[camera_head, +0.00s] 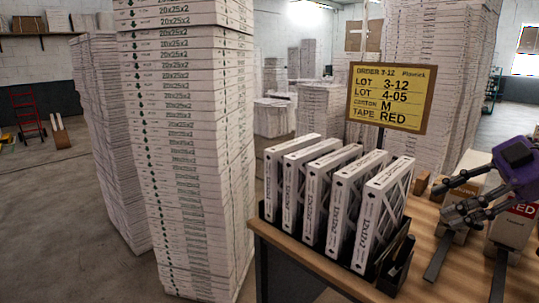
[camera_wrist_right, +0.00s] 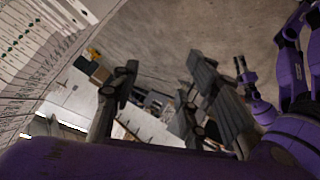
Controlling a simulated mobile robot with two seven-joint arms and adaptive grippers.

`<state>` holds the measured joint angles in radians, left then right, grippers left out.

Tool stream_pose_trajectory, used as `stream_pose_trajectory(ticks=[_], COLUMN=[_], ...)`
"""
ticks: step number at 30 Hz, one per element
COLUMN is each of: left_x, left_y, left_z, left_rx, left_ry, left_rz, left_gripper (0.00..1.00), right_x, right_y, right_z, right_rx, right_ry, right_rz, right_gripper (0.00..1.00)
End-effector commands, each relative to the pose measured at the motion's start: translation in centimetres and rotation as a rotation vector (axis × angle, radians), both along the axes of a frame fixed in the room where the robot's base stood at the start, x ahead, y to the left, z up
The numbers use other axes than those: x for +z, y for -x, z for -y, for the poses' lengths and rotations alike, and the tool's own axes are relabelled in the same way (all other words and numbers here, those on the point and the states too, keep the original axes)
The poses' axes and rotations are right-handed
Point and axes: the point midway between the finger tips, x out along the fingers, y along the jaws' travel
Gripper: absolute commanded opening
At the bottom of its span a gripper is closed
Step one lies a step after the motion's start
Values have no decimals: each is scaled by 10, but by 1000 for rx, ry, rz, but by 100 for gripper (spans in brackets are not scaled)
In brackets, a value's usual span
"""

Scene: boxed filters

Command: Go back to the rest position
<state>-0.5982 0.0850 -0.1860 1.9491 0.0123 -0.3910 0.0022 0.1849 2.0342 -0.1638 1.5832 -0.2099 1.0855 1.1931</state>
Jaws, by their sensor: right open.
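My right gripper (camera_head: 442,202) hangs in the air over the right part of the wooden table (camera_head: 415,285), its purple body at the right edge of the head view. Its dark fingers point left and are spread apart with nothing between them. In the right wrist view the same gripper (camera_wrist_right: 163,68) shows both fingers apart and empty. My left gripper is not in the head view. Several upright white filters (camera_head: 371,222) stand in a black rack (camera_head: 358,266) to the left of the right gripper.
A yellow order sign (camera_head: 391,97) stands behind the rack, reading lots 3-12 and 4-05, carton M, tape RED. A carton with a red label (camera_head: 512,228) sits under the right gripper. Tall filter stacks (camera_head: 190,150) rise left of the table. Open floor (camera_head: 65,220) lies at far left.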

Motion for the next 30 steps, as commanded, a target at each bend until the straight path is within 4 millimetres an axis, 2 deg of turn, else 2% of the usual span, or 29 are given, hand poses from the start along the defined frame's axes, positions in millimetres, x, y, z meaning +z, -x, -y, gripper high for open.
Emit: stream_pose_trajectory(ticks=[1,8,12,14,17,21,26,30], left_x=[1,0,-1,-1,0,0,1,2], left_y=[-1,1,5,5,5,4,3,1], left_z=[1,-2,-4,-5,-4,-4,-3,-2], left_rx=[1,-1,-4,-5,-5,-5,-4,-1], left_ry=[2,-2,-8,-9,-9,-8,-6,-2], left_rz=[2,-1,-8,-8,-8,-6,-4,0], left_gripper=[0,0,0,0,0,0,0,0], right_x=[-29,-159,-236,-268,-319,-386,-453,-501], right_y=[-1,-1,14,24,45,83,135,187], right_z=[-1,-6,-13,-18,-27,-46,-76,-112], right_rx=[-17,-190,-351,-429,-562,-760,-983,-1161], right_ry=[-62,-281,-369,-394,-423,-430,-404,-361], right_rz=[14,120,158,166,166,136,54,-58], right_gripper=[41,41,41,41,41,41,41,41])
